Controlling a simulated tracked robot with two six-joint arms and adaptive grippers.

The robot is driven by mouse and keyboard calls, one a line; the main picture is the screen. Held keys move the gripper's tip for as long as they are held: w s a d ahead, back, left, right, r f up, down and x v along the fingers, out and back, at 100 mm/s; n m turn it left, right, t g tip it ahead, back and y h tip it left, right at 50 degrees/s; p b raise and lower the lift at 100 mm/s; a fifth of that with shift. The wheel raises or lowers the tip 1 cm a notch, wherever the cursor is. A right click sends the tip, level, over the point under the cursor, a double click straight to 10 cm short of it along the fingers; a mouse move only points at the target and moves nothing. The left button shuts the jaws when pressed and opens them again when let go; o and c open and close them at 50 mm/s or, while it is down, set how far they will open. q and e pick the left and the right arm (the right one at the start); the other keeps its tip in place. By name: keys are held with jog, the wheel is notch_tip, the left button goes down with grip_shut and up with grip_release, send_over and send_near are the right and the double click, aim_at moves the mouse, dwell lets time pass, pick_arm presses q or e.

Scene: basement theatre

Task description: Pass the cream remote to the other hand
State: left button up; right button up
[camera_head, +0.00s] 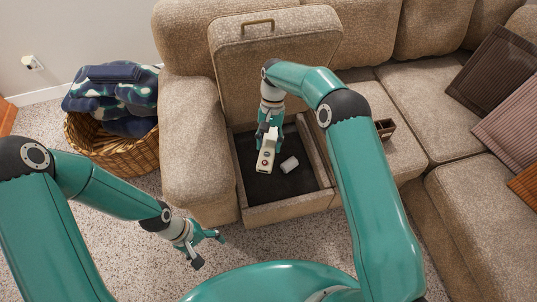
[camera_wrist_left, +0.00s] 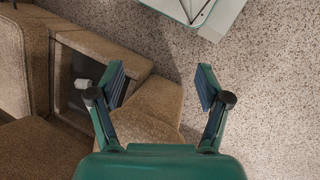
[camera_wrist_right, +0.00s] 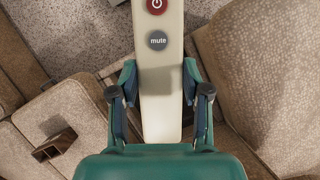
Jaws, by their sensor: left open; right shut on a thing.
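The cream remote (camera_head: 266,157) is held by my right gripper (camera_head: 268,131) above the open compartment of the sofa. In the right wrist view the remote (camera_wrist_right: 158,60) runs between the two fingers (camera_wrist_right: 158,90), with a red power button and a "mute" button showing. My left gripper (camera_head: 209,249) is open and empty, over the carpet in front of the sofa, left of the compartment and apart from the remote. In the left wrist view its fingers (camera_wrist_left: 160,85) are spread with nothing between them.
The open sofa compartment (camera_head: 286,211) has a dark floor with a small white object (camera_head: 290,165) in it. Its lid (camera_head: 275,62) stands raised behind. A sofa armrest (camera_head: 197,150) and a wicker basket (camera_head: 113,157) of blankets are at left. A small brown box (camera_head: 385,128) sits on the seat.

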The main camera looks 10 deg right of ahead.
pick_arm(q)
jog(key=w+d+r+m+t+y, duration=0.1)
jog(key=w+d+r+m+y, duration=0.1)
jog(key=w+r, duration=0.35)
notch_tip(320, 180, up, 15)
jog(key=m+t, duration=0.6)
send_over(270, 164)
jog(key=s+a, duration=0.2)
jog(key=s, duration=0.3)
jog(key=shift+g, duration=0.3)
jog(key=x, duration=1.2)
jog(key=shift+r, duration=0.1)
